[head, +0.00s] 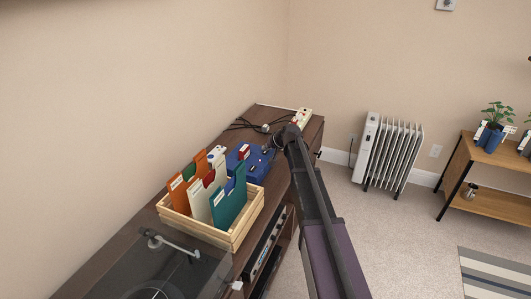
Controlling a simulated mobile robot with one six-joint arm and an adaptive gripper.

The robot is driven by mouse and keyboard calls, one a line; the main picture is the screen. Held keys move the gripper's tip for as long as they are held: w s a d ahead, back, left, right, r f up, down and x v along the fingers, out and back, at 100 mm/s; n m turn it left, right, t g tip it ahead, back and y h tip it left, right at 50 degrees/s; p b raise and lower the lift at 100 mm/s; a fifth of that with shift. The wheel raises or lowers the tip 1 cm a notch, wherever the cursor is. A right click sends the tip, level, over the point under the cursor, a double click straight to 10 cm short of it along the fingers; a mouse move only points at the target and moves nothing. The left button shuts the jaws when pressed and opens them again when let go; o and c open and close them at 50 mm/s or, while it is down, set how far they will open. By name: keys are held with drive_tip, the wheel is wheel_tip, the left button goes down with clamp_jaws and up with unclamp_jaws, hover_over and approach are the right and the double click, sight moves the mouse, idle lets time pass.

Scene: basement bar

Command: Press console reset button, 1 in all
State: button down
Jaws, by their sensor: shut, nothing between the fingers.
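A blue console (252,163) sits on top of the dark wooden cabinet (285,172), behind the wooden crate. A small red and white part (244,151) shows on its left side; I cannot tell whether it is the reset button. My arm reaches in from the bottom right, and my gripper (271,146) is at the console's right back side, shut and empty. Its fingertips are small and dark, and I cannot tell whether they touch the console.
A wooden crate (236,240) of orange, white and teal folders stands in front of the console. A turntable (150,277) is nearer. A power strip (302,117) and black cables lie at the cabinet's far end. A white radiator (395,153) stands on open carpet to the right.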

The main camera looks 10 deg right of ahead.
drive_tip(key=shift+f, duration=0.2)
drive_tip(key=shift+r, duration=0.25)
idle(0.4)
drive_tip(key=shift+r+p, duration=0.6)
drive_tip(key=shift+p, duration=0.1)
drive_tip(key=shift+r, duration=0.1)
drive_tip(key=shift+r+p, duration=2.4)
drive_tip(key=shift+p, duration=0.1)
drive_tip(key=s+f+n+g+h+p, duration=0.1)
drive_tip(key=s+g+h+p, duration=0.3)
drive_tip(key=s, duration=3.4)
drive_tip(key=n+g, duration=0.1)
drive_tip(key=g, duration=0.2)
drive_tip(key=shift+s+n+g+h, duration=0.3)
drive_tip(key=shift+s+g+h, duration=0.1)
